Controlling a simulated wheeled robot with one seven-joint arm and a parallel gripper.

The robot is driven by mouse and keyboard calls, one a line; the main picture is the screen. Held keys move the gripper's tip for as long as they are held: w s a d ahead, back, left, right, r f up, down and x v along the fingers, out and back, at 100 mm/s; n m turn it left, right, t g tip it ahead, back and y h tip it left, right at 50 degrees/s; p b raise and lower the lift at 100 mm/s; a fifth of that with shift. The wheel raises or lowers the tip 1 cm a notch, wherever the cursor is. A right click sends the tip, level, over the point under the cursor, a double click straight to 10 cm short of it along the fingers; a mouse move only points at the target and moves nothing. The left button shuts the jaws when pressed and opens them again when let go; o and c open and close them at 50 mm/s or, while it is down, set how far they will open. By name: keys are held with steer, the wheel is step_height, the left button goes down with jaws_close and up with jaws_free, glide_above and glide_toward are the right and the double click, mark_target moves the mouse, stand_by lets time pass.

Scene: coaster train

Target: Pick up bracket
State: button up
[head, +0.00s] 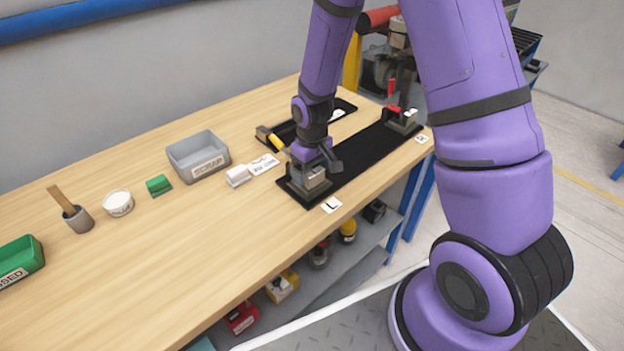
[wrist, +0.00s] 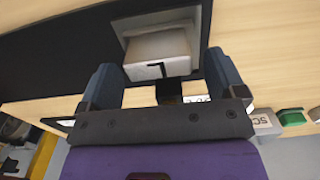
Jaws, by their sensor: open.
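A pale grey block (wrist: 157,55) with a dark L-shaped mark on its face sits in a grey holder (wrist: 185,22) on a black plate; it looks like the bracket, but I cannot be sure. My gripper (wrist: 160,68) is open, with one dark finger on each side of the block in the wrist view. I cannot tell whether the fingers touch it. In the head view my gripper (head: 316,160) points down just over the block (head: 314,178) at the near end of the black plate (head: 368,152). My gripper partly hides the block and holder there.
A second holder (head: 402,122) with a red handle stands at the plate's far end. A yellow-handled tool (head: 272,138) lies close behind my gripper. A white piece (head: 238,176), a label card (head: 263,165) and a grey scrap bin (head: 198,155) are to the left.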

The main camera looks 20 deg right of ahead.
steer(key=shift+f, duration=0.8)
steer(key=c, duration=1.3)
steer(key=shift+r, duration=0.1)
